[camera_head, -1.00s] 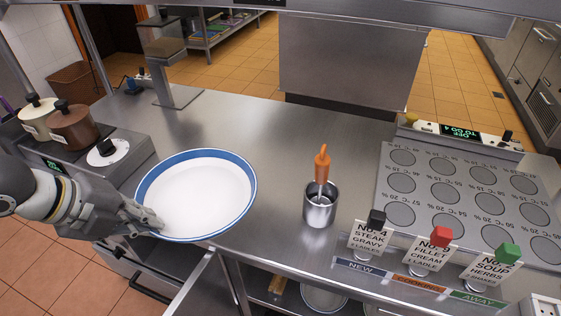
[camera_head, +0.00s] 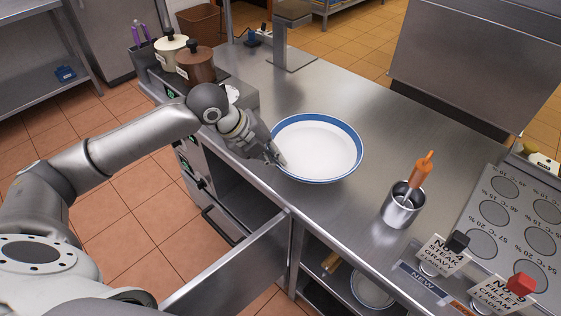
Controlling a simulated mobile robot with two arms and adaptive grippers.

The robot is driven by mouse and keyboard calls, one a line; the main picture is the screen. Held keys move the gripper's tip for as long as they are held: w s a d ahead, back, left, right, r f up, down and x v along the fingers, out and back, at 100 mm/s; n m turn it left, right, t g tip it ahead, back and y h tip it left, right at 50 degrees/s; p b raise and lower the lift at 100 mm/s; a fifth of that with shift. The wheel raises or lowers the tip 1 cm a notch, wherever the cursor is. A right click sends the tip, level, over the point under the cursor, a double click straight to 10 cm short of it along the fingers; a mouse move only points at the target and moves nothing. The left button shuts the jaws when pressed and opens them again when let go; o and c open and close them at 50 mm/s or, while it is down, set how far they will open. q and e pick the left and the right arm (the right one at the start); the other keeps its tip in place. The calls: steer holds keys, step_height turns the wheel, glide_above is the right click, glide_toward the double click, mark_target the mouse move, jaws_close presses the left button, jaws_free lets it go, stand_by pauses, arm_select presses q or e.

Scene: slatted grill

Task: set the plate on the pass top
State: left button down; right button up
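The plate (camera_head: 318,148) is round and white with a blue rim. It appears level over the left part of the steel counter top (camera_head: 305,97), near its front edge. I cannot tell whether its underside touches the steel. My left gripper (camera_head: 277,157) is at the plate's left rim, with fingers overlapping the edge. It looks shut on the rim, though the lower finger is hidden. My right gripper is out of view. Which surface is the pass top is not labelled.
A steel canister (camera_head: 402,206) with an orange-handled tool stands right of the plate. Labelled card holders (camera_head: 440,256) and a plate of round wells (camera_head: 510,225) lie farther right. Lidded pots (camera_head: 195,66) stand at left. An open door (camera_head: 235,270) juts out below the counter.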

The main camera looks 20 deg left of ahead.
arm_select(q)
steer(key=w+f, duration=0.3)
steer(key=shift+d, duration=0.3)
step_height(320, 180, down, 3)
steer(key=shift+f+p, duration=0.1)
steer(key=shift+p, duration=0.8)
steer(key=c, duration=1.6)
jaws_free()
steer(key=shift+s+f, duration=0.1)
steer(key=shift+f, duration=0.05)
steer(key=shift+c, duration=0.2)
steer(key=shift+s+a+r, duration=0.15)
steer(key=shift+a+r, duration=0.15)
steer(key=shift+r, duration=0.25)
steer(key=b+v, duration=0.1)
steer(key=v, duration=0.9)
steer(key=shift+s+r+b, duration=0.25)
steer(key=shift+r+b, duration=0.1)
steer(key=shift+b, duration=0.05)
